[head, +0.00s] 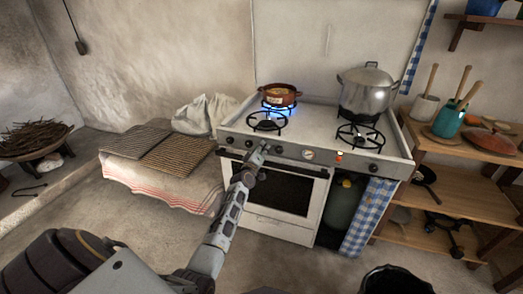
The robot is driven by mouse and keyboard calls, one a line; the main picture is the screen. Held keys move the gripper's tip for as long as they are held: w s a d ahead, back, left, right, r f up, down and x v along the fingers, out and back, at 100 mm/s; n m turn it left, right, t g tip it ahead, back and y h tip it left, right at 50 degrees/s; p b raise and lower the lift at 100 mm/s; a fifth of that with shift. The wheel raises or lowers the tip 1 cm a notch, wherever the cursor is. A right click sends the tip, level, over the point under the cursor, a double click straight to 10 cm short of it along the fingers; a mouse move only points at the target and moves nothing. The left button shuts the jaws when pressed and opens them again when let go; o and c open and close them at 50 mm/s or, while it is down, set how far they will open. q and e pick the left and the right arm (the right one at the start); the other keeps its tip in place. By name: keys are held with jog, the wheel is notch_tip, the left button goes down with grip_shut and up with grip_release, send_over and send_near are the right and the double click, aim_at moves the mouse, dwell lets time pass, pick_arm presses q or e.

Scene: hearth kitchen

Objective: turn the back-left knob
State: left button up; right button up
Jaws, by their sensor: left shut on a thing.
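The white stove (326,119) stands against the wall, with a row of dark knobs along its front panel. My left gripper (263,151) is at the left half of this panel, shut on a knob that its fingers mostly hide. I cannot tell which burner this knob serves. Free knobs show to its left (248,143) and right (278,150). A blue flame (275,106) burns at the back-left burner, under a brown pot (280,94). My right gripper is not in view.
A large lidded steel pot (367,90) stands at the back right. The front burners are bare. The oven door (283,186) is below my gripper. A cloth-covered ledge with woven mats (176,154) is left; wooden shelves (450,173) with kitchenware are right.

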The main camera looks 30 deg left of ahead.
pick_arm(q)
jog(key=shift+a, duration=0.1)
jog(key=o, duration=1)
jog(key=shift+o, duration=0.2)
jog(key=v, duration=1.2)
dwell(0.8)
